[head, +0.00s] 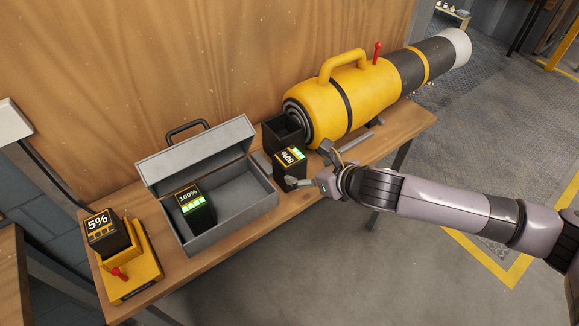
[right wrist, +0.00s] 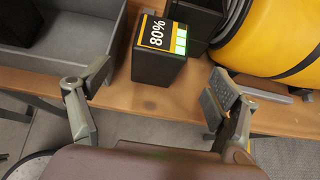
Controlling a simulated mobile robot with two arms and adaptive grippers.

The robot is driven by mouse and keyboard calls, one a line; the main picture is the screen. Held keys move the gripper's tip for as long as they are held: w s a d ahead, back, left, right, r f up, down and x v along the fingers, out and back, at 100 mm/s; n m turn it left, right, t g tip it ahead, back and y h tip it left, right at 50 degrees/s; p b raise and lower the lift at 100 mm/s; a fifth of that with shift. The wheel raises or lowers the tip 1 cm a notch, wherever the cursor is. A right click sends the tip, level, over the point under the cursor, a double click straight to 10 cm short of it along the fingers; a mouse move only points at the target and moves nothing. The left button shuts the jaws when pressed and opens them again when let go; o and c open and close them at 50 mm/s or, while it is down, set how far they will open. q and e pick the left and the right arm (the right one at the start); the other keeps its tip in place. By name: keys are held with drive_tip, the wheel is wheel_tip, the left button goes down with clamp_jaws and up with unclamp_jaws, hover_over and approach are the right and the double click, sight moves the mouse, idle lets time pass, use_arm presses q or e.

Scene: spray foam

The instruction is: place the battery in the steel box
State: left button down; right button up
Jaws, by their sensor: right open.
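A black battery with an 80% label and green bars (head: 290,166) stands on the wooden table, right of the steel box. It also shows in the right wrist view (right wrist: 160,52). The grey steel box (head: 222,236) is open, its lid tilted back. A battery marked 100% (head: 195,208) stands inside the box at its left. My right gripper (head: 316,168) is open in front of the 80% battery. In the right wrist view its fingers (right wrist: 158,88) are spread to either side of that battery, apart from it. My left gripper is not in view.
A yellow charger (head: 135,281) holds a battery marked 5% (head: 101,231) at the table's left end. A yellow and black foam machine (head: 355,98) lies at the right, with an open black holder (head: 281,134) beside it. The wooden wall (head: 150,80) stands behind.

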sight(291, 163)
drive_tip(key=x, duration=0.4)
drive_tip(key=shift+w+a, duration=0.15)
drive_tip(key=shift+w, duration=0.05)
drive_tip(key=p+x, duration=0.1)
drive_tip(key=x, duration=0.3)
drive_tip(key=shift+w+a+p, duration=0.15)
drive_tip(key=shift+a+p, duration=0.05)
drive_tip(key=shift+p, duration=0.2)
drive_tip(key=shift+w+a+f, duration=0.2)
drive_tip(key=shift+w+f, duration=0.05)
drive_tip(key=shift+w, duration=0.05)
drive_tip(key=shift+c, duration=0.5)
drive_tip(key=c, duration=1.3)
drive_tip(key=shift+r, duration=0.1)
drive_tip(key=shift+c, duration=0.7)
